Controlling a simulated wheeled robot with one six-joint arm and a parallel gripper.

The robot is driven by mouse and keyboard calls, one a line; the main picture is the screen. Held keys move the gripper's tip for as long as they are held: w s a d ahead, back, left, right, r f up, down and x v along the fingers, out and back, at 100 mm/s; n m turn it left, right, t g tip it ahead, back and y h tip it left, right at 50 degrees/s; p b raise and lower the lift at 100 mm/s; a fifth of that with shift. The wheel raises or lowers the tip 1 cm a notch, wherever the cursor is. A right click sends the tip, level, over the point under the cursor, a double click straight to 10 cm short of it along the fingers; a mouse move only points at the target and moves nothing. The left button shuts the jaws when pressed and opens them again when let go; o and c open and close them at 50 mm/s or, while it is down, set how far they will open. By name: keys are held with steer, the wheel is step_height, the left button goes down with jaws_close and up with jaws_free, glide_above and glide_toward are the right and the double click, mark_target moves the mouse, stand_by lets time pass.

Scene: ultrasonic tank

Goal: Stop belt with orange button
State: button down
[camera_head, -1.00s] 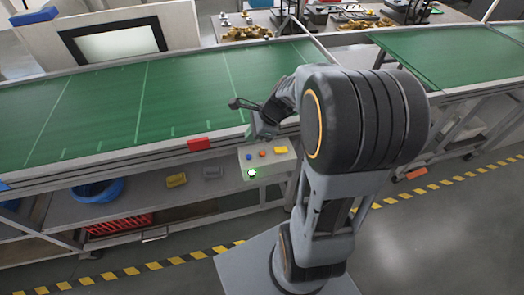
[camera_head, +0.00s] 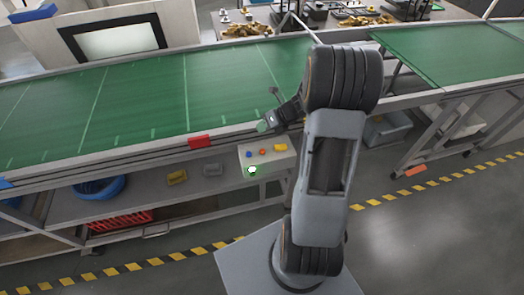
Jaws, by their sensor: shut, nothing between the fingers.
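A pale control box (camera_head: 274,163) is fixed at the near side of the conveyor. On its top are a blue button (camera_head: 248,154), an orange button (camera_head: 262,152) and a yellow button (camera_head: 281,147). A bright green-white light (camera_head: 252,170) shows on its front face. The green belt (camera_head: 140,98) runs behind the box. My gripper (camera_head: 265,124) is shut and empty, above and behind the box near the belt's near edge. It is apart from the orange button. My arm hides part of the belt to the right.
A red block (camera_head: 199,141) sits on the conveyor's near rail. A second green belt (camera_head: 455,55) lies at right. The floor in front is clear.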

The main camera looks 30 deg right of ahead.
steer(key=b, duration=0.7)
glide_above(263, 149)
step_height(263, 149, down, 7)
steer(key=shift+s+r, duration=0.1)
steer(key=shift+f+b, duration=0.4)
steer(key=shift+f, duration=0.5)
steer(key=shift+f, duration=0.15)
stand_by(0.8)
steer(key=shift+f, duration=0.25)
steer(key=shift+f, duration=0.45)
stand_by(0.8)
steer(key=shift+r, duration=0.1)
steer(key=shift+r+p, duration=0.7)
steer(key=shift+r, duration=0.1)
